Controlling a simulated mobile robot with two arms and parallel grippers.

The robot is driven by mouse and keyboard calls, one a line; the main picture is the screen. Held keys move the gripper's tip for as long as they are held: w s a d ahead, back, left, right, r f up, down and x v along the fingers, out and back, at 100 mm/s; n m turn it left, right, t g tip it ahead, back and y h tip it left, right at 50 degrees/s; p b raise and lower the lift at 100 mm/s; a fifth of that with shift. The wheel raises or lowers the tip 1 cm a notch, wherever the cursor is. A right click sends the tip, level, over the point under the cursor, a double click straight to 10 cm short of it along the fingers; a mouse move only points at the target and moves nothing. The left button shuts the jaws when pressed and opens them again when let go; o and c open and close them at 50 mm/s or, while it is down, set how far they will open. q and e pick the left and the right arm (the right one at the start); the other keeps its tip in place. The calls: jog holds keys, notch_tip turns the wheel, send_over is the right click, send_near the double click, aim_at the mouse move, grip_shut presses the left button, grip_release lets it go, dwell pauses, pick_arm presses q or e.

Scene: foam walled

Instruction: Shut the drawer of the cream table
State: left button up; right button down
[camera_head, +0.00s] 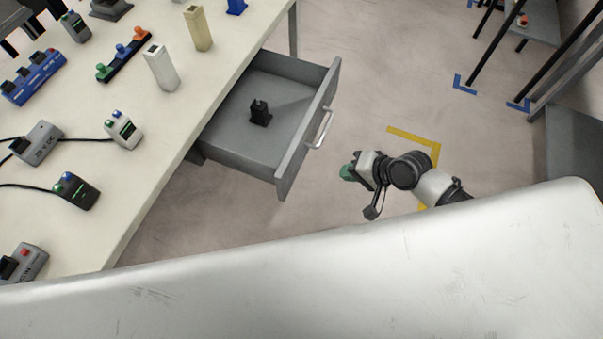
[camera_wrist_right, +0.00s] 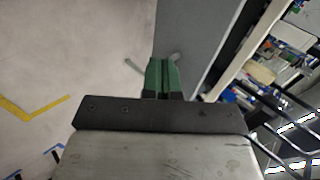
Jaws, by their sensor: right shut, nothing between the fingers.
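The cream table (camera_head: 130,180) fills the left of the head view. Its grey drawer (camera_head: 232,137) is pulled out to the right, with a small black object (camera_head: 260,113) lying inside. The drawer's front panel carries a silver bar handle (camera_head: 322,128). My right gripper (camera_head: 347,172) is shut and empty, to the right of the drawer front and apart from it in the head view. In the right wrist view, the green fingertips (camera_wrist_right: 162,75) are together, with the grey drawer front (camera_wrist_right: 190,35) just beyond them and part of the handle (camera_wrist_right: 135,67) beside them. My left gripper is not in view.
Several devices stand on the table, including a white block (camera_head: 160,68), a beige block (camera_head: 198,28) and a blue button box (camera_head: 33,76). Yellow floor tape (camera_head: 415,137) lies near my right arm. A dark-legged stand (camera_head: 530,20) is at the upper right. Open floor surrounds the drawer front.

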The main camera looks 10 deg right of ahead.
jog(key=a+r, duration=0.1)
jog(key=r, duration=0.1)
send_near(293, 169)
jog(key=shift+y, duration=0.3)
jog(key=shift+d+f+x, duration=0.1)
jog(key=shift+d+x, duration=0.05)
jog(key=shift+x, duration=1.55)
jog(key=shift+d+f+x, duration=0.1)
jog(key=shift+f+x, duration=0.05)
jog(key=shift+x, duration=1.55)
jog(key=shift+d, duration=0.1)
